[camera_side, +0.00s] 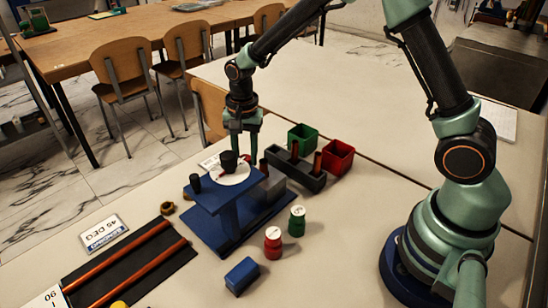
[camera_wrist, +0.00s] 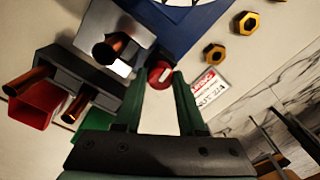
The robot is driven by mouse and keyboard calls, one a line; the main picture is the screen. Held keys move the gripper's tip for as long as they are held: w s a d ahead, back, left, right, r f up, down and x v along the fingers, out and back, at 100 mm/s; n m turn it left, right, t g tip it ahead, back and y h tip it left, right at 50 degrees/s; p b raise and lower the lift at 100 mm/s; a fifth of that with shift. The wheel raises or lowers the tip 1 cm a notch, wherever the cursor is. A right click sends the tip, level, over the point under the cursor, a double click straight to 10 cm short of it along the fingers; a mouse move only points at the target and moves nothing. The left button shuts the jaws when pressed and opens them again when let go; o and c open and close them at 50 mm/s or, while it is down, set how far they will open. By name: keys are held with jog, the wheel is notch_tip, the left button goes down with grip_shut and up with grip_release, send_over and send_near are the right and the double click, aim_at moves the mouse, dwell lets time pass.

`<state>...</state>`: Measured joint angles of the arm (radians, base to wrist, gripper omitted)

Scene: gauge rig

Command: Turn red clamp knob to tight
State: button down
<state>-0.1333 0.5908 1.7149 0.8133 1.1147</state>
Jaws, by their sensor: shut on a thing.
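The red clamp knob (camera_wrist: 158,77) shows in the wrist view at the edge of the blue gauge rig (camera_wrist: 196,30). Its round face has a pale mark, slightly tilted. My gripper (camera_wrist: 160,74) is shut on the knob, one green finger at each side. In the side view my gripper (camera_side: 245,150) points down behind the rig (camera_side: 226,208), near the white dial (camera_side: 232,176). The fingertips and knob are hard to make out there. A grey block with a copper tube (camera_wrist: 112,47) is beside the knob in the wrist view.
A dark holder with copper tubes (camera_side: 297,174), a green bin (camera_side: 302,137) and a red bin (camera_side: 338,157) stand right of the rig. Red (camera_side: 272,243) and green (camera_side: 297,221) weights and a blue block (camera_side: 242,275) stand in front. Brass nuts (camera_wrist: 215,54) lie nearby.

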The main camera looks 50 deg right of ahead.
jog(key=shift+d, duration=0.15)
jog(key=c, duration=0.5)
grip_release()
jog(key=shift+s, duration=0.1)
